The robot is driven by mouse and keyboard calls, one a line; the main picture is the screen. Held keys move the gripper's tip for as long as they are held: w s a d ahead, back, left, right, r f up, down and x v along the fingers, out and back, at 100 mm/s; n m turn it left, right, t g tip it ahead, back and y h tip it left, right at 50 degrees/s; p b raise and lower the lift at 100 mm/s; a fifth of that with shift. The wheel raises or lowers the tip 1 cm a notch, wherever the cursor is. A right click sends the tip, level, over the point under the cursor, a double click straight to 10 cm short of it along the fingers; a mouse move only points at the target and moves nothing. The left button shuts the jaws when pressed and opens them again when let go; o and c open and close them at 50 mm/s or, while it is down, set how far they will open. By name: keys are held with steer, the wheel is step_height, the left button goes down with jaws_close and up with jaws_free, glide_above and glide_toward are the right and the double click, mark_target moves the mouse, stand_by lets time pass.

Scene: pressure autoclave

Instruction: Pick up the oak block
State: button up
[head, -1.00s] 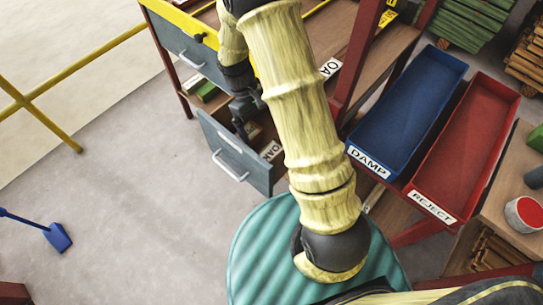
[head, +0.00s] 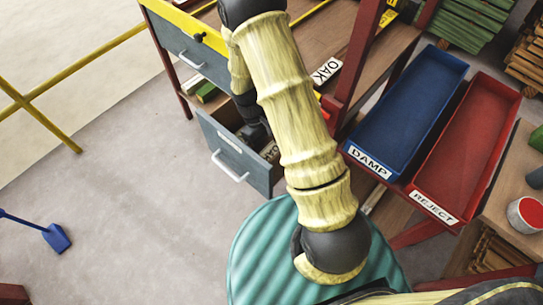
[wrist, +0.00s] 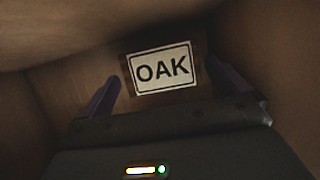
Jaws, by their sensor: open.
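The oak block (wrist: 163,70) is a brown block with a white label reading OAK. In the wrist view it lies on the drawer floor between my two fingers. My gripper (wrist: 167,77) is open, one finger on each side of the block, with a gap visible at the left. I cannot tell how deep the fingers reach beside it. In the head view my gripper (head: 254,132) is down inside the open grey drawer (head: 236,163), and only part of the block's label (head: 270,151) shows beside it.
The drawer walls stand close around my gripper. The blue DAMP tray (head: 408,115) and red REJECT tray (head: 465,150) are at the right, both empty.

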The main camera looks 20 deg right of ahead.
mark_target(270, 152)
steer(key=shift+s+d+f, duration=0.15)
steer(key=shift+s+f, duration=0.05)
steer(key=shift+f, duration=0.5)
steer(key=c, duration=0.9)
steer(key=shift+o, duration=0.2)
steer(key=shift+r, duration=0.15)
step_height(270, 152, up, 18)
steer(key=p, duration=0.2)
